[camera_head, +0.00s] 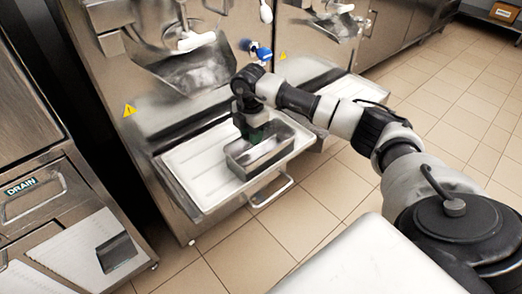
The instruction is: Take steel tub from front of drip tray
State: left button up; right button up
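The steel tub (241,163) is a shiny rectangular open pan. It sits on the front right part of the white drip tray (196,178), below the freezer's steel chute. My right gripper (254,134) reaches down from above at the tub's far side. Its fingertips are small, dark and partly hidden by the tub and the wrist, so I cannot tell whether they are open or touch the tub wall. My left gripper is not in view.
A batch freezer front (150,105) with a yellow warning sign rises behind the tray. A handle bar (270,192) sticks out below the tray. A second freezer with its own tray stands to the right. A unit marked DRAIN (20,187) is at left. Tiled floor (320,200) lies open in front.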

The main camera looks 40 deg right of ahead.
jog(key=shift+f, duration=0.9)
grip_shut()
jog(key=shift+r, duration=0.1)
